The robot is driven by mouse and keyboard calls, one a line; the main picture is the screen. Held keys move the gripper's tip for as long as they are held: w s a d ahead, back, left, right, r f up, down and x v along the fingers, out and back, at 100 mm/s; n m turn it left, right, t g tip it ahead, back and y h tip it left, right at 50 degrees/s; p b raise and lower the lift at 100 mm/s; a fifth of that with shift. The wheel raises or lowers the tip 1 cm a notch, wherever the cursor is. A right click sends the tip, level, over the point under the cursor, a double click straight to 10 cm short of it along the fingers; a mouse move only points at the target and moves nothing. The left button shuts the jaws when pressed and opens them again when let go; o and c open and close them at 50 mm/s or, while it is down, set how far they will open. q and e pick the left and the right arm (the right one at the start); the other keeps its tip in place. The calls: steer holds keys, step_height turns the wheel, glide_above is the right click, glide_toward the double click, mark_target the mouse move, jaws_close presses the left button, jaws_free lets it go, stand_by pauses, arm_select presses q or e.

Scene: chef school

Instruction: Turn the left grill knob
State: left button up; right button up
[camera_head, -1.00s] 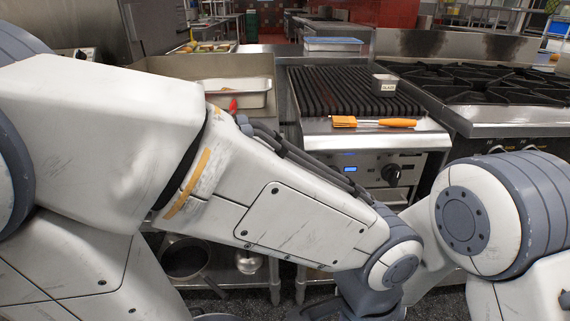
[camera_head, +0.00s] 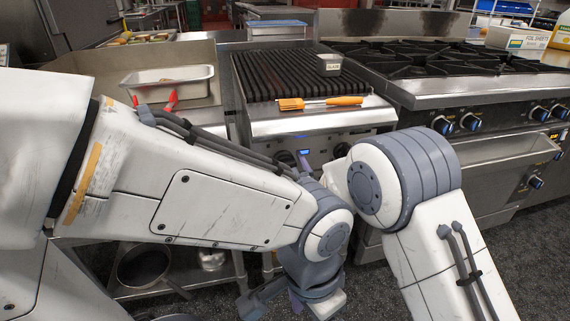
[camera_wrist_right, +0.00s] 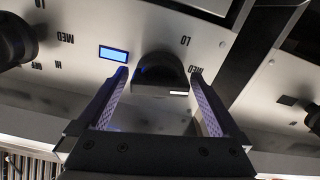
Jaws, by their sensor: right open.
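The grill (camera_head: 300,122) stands in the middle of the head view, with knobs on its front panel. The left grill knob (camera_head: 285,158) is dark and sits left of the small lit blue display (camera_head: 305,152). My right gripper (camera_head: 297,163) is at the panel in front of it. In the right wrist view, which is upside down, the knob (camera_wrist_right: 160,72) lies between the open fingertips of my right gripper (camera_wrist_right: 160,80). A gap shows beside the knob; contact is unclear. My left arm crosses the foreground; its gripper (camera_head: 270,300) hangs low, partly hidden, its opening unclear.
The right grill knob (camera_head: 341,150) is partly hidden behind my right arm; it also shows in the wrist view (camera_wrist_right: 15,42). An orange brush (camera_head: 320,102) and a small metal container (camera_head: 329,65) sit on the grill. A burner stove (camera_head: 410,95) stands right, a metal tray (camera_head: 168,82) left.

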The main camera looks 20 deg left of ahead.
steer(key=c, duration=1.3)
steer(key=shift+m, duration=0.4)
steer(key=m+b, duration=0.2)
steer(key=m, duration=0.2)
steer(key=shift+f+b, duration=0.1)
steer(key=shift+b, duration=0.2)
steer(key=m+b, duration=0.3)
steer(key=m, duration=0.2)
steer(key=shift+w+d, duration=0.1)
steer(key=shift+d, duration=0.05)
steer(key=m+b, duration=0.1)
steer(key=m, duration=0.2)
steer(key=m+b, duration=0.2)
steer(key=shift+w+d+f+m, duration=0.1)
steer(key=shift+f+m, duration=0.05)
steer(key=shift+m, duration=0.25)
steer(key=shift+m+b, duration=1.3)
steer(key=shift+m, duration=0.9)
